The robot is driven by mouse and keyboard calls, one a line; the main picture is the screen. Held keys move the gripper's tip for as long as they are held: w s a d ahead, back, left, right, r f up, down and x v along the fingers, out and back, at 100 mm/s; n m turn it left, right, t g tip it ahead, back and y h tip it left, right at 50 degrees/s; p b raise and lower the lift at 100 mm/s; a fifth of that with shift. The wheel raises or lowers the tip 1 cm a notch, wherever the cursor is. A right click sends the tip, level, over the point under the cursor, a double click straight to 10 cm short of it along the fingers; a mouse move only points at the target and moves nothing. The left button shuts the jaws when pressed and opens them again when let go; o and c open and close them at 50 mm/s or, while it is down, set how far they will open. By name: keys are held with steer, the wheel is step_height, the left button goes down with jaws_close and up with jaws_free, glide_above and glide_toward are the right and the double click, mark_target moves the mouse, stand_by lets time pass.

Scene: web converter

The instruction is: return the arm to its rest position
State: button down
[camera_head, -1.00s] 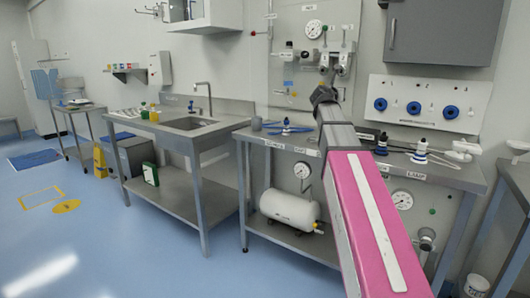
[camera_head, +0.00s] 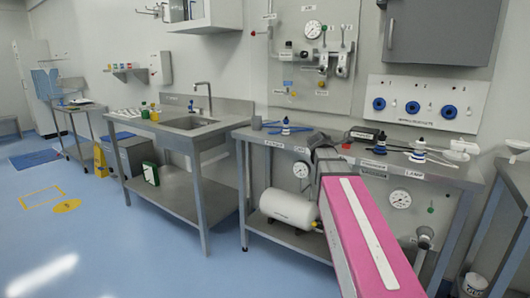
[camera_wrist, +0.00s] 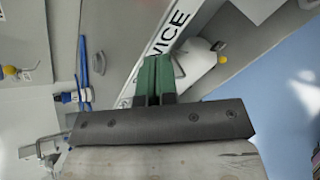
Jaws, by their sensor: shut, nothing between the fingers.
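My arm shows in the head view as a pink link (camera_head: 362,245) with a grey joint (camera_head: 326,155) at its far end, low over the front of the steel bench. My gripper (camera_wrist: 154,72) shows in the wrist view: its two green fingers are together, with nothing between them. The fingers appear over the bench's front edge, by a white label strip (camera_wrist: 165,35) whose visible letters read "VICE". In the head view I cannot clearly make out the fingers.
A white tank (camera_head: 289,209) lies on the lower shelf. A valve panel (camera_head: 312,88) stands behind. Open blue floor (camera_head: 130,235) is at left.

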steer(key=s+a+f+m+g+y, duration=0.2)
steer(key=s+f+m, duration=0.4)
steer(key=f, duration=0.5)
steer(key=s+a+f+m+g+y, duration=0.2)
steer(key=s+a+f+m+g, duration=0.2)
steer(key=s+f, duration=0.7)
steer(key=s+a+f+m+g+y, duration=0.3)
steer(key=s+f+m, duration=0.6)
steer(key=f, duration=0.4)
steer(key=shift+a+g, duration=0.3)
steer(key=shift+g, duration=0.1)
